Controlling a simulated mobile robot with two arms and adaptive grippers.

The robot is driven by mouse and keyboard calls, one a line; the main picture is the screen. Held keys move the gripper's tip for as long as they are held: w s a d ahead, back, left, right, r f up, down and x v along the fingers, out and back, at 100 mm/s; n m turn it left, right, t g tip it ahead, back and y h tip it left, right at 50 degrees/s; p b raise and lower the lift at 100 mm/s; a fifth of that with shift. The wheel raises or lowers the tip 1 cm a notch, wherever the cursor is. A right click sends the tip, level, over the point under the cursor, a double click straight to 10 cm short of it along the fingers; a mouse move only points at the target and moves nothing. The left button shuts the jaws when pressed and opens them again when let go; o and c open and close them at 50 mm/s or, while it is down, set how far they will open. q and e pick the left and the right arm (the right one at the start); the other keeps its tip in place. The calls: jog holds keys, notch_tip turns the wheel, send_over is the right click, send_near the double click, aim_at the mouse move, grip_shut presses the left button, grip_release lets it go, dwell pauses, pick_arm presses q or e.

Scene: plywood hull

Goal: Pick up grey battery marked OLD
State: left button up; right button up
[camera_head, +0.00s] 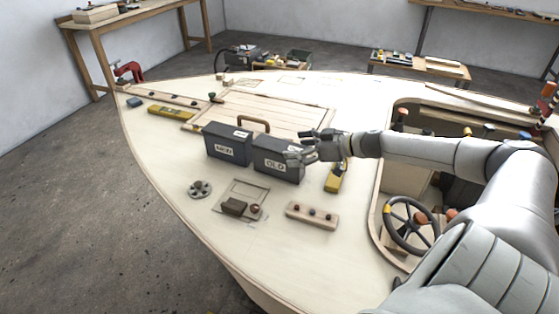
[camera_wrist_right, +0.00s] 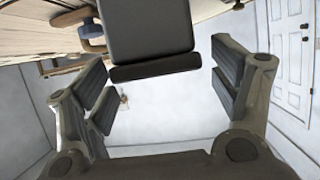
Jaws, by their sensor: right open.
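The grey battery marked OLD (camera_head: 277,166) stands upright on the pale plywood deck, its label facing the front. My right gripper (camera_head: 305,146) is at its upper right end, with the fingers overlapping the battery in the head view. In the right wrist view a dark grey box (camera_wrist_right: 150,30), apparently this battery, shows between the spread fingers of the right gripper (camera_wrist_right: 165,90). The fingers are open with visible gaps on both sides of it. My left gripper is in neither view.
A similar battery marked NEW (camera_head: 228,148) stands close at the left. A wooden handle (camera_head: 254,120) is behind. A yellow tool (camera_head: 336,178) lies at the right, a wooden strip with knobs (camera_head: 312,216) in front. A steering wheel (camera_head: 411,226) is in the cockpit opening.

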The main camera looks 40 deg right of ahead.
aim_at(291, 148)
jog(key=shift+p+x, duration=0.3)
jog(key=shift+x, duration=1.6)
grip_shut()
jog(key=shift+d+r, duration=0.1)
